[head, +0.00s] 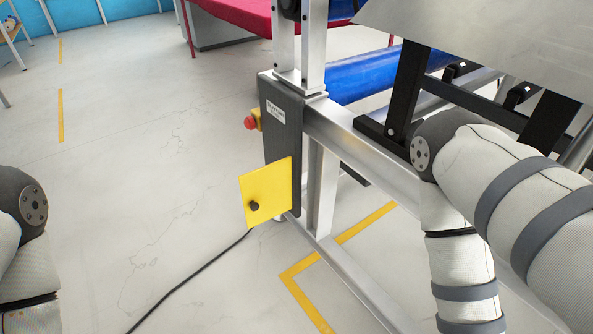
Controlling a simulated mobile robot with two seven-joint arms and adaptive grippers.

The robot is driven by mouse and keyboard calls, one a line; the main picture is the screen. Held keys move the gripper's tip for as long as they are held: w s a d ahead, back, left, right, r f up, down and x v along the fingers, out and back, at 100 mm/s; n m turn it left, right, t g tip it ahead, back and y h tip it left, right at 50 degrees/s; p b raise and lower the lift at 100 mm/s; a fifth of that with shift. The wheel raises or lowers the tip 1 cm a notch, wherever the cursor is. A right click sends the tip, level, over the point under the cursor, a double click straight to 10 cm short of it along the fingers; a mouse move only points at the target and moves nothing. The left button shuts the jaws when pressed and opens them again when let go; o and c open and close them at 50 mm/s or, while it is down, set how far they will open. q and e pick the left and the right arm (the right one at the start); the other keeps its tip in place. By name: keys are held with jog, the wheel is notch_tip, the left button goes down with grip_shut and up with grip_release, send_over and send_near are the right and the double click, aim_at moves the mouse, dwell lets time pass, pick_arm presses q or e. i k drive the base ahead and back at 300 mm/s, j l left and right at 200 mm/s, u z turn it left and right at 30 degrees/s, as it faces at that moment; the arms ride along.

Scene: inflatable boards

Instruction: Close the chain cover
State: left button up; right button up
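A yellow square panel with a black knob (270,190), which looks like the chain cover, sits at the lower part of a tall dark grey housing (283,125). The panel stands out at an angle to the left of the housing, its right edge near the housing, so it appears swung open. What lies behind the panel is hidden. Part of my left arm shows at the lower left edge, and my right arm reaches down on the right, beside the machine. Neither gripper is in view.
A red button (250,122) on a yellow box sticks out left of the housing. A metal machine frame (365,150) with a blue roller (365,75) fills the right. A black cable (190,278) and yellow tape (310,300) lie on the floor. The left floor is mostly clear.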

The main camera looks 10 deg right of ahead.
aim_at(266, 191)
jog(key=i+j+z, duration=0.45)
jog(key=z, duration=0.15)
jog(key=i+j+z, duration=0.1)
jog(key=j+z, duration=0.25)
jog(key=i+j+z, duration=0.1)
jog(key=j+z, duration=0.2)
jog(key=j, duration=0.2)
jog(key=i+j+z, duration=0.1)
jog(key=j+z, duration=0.35)
jog(key=j, duration=0.65)
jog(key=k+l, duration=0.2)
jog(key=l, duration=0.2)
jog(key=k+l+u, duration=0.1)
jog(key=l, duration=0.35)
jog(key=k+l+u, duration=0.1)
jog(key=k+l, duration=0.15)
jog(key=l, duration=0.15)
